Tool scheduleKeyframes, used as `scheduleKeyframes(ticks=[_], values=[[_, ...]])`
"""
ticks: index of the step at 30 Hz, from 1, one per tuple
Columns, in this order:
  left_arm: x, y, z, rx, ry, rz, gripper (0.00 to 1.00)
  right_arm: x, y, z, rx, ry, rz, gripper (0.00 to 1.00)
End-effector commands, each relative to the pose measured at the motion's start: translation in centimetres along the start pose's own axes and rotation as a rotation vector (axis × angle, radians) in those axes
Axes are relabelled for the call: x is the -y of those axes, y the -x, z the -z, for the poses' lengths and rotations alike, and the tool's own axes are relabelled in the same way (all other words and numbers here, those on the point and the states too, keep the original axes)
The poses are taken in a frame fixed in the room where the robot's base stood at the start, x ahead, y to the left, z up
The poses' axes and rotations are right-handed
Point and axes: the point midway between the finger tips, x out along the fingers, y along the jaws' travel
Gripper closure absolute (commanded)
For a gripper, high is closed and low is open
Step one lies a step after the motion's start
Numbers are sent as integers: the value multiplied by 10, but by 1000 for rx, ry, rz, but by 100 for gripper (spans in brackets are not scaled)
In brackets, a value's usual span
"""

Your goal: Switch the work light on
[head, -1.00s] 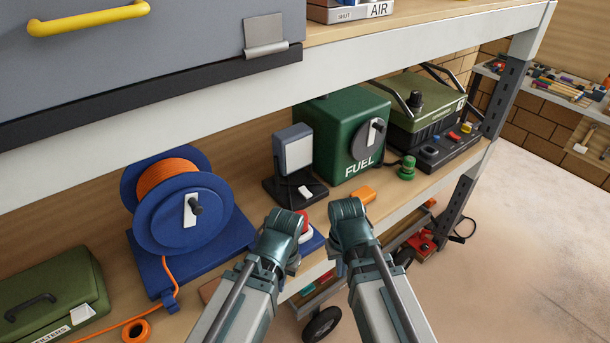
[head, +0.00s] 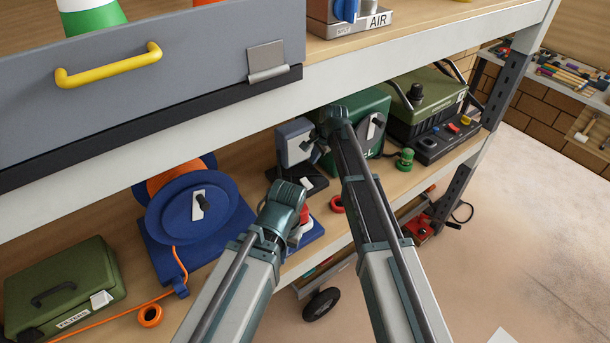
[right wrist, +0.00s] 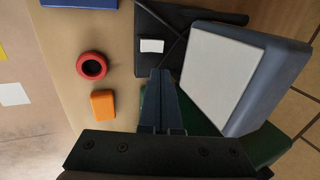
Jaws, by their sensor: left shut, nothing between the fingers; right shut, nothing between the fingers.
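The work light is a grey box with a pale front panel (head: 298,148) on a black base (head: 312,183), on the lower shelf. It fills the upper right of the right wrist view (right wrist: 228,78). A small white switch (right wrist: 151,46) sits on its black base (right wrist: 165,22). The panel shows no clear glow. My right gripper (head: 317,152) is shut and empty, in front of the light; its fingertips (right wrist: 160,74) appear close to the base, just below the switch in the wrist view. Contact cannot be told. My left gripper (head: 294,236) is lower, by a red button on a blue base; its fingertips are mostly hidden.
A blue cable reel (head: 190,210) stands left. A red ring (right wrist: 91,66) and orange block (right wrist: 103,104) lie on the shelf. The upper shelf edge (head: 400,58) runs overhead.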

Motion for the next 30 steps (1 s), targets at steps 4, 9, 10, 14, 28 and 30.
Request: scheduleKeyframes(ticks=[4, 9, 10, 14, 28, 30], values=[[0, 0, 0, 0, 0, 0, 100, 4, -1, 0, 1, -14, 4, 100], [0, 0, 0, 0, 0, 0, 100, 3, -1, 0, 1, -12, 3, 100], [0, 0, 0, 0, 0, 0, 100, 3, -1, 0, 1, -12, 3, 100], [0, -2, 0, 0, 0, 0, 100, 3, -3, 0, 1, -12, 3, 100], [-4, -47, 3, -2, 2, 0, 100, 1, -50, 1, 1, -11, 3, 100], [-5, -57, 4, -2, 1, 0, 100, 1, -61, 1, 1, -11, 3, 100]])
